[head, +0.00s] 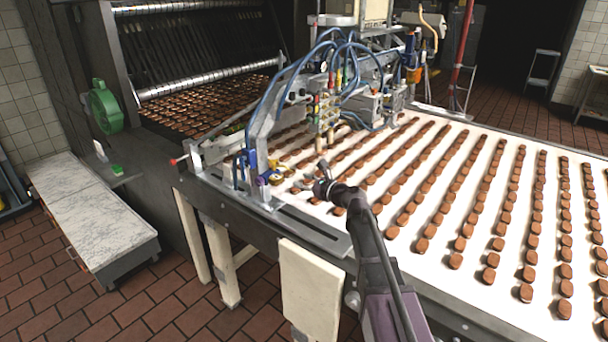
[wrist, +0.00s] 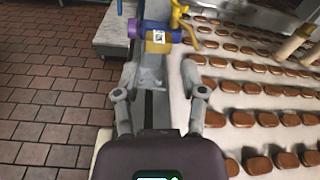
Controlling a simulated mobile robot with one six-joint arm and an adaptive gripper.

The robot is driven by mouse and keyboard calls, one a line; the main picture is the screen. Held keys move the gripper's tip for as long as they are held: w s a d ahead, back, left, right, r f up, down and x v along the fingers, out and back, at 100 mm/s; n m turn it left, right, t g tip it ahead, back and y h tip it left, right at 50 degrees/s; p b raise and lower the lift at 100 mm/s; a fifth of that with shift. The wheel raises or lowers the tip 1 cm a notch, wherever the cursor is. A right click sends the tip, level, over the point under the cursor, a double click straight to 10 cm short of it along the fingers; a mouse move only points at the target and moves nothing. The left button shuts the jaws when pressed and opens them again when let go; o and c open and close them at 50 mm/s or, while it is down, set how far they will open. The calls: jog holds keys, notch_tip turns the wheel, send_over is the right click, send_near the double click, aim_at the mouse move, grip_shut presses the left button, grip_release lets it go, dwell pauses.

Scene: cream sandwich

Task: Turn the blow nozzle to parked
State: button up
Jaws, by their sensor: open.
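My gripper (wrist: 160,77) is open and empty in the wrist view, its two fingers apart above the machine's grey edge rail. It also shows in the head view (head: 318,182), over the near edge of the white belt. Just ahead of the fingertips is a yellow cylinder (wrist: 160,42) with a white label, a purple knob (wrist: 132,28) at its left and a yellow handle (wrist: 180,15) at its upper right. The purple knob also shows in the head view (head: 262,181), left of my gripper. I cannot tell which part is the blow nozzle or how it is turned.
The white belt (head: 465,180) carries rows of brown biscuits. A frame with blue hoses (head: 262,118) stands over it. A green wheel (head: 104,106) is on the machine's left side, above a marble-topped bench (head: 85,205). The tiled floor (head: 165,300) at front left is clear.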

jog(key=s+d+f+n+g+h+p, duration=0.2)
jog(key=s+d+n+g+h+p, duration=0.15)
jog(key=s+n, duration=0.4)
jog(key=s+d+f+n+g+h+p, duration=0.1)
jog(key=s+d+n+g+h+p, duration=0.15)
jog(key=s+n+p, duration=0.4)
jog(key=s+d+n+g+h+p, duration=0.2)
jog(key=s+d+n+h, duration=0.1)
jog(key=s, duration=0.5)
jog(key=s+d+r+n+g+h+p, duration=0.1)
jog(key=s+d+n+g+h+p, duration=0.1)
jog(key=s+d+n, duration=0.4)
jog(key=s+d+g+h, duration=0.1)
jog(key=d+h, duration=0.1)
jog(key=shift+s+d+n, duration=0.3)
jog(key=shift+s, duration=0.05)
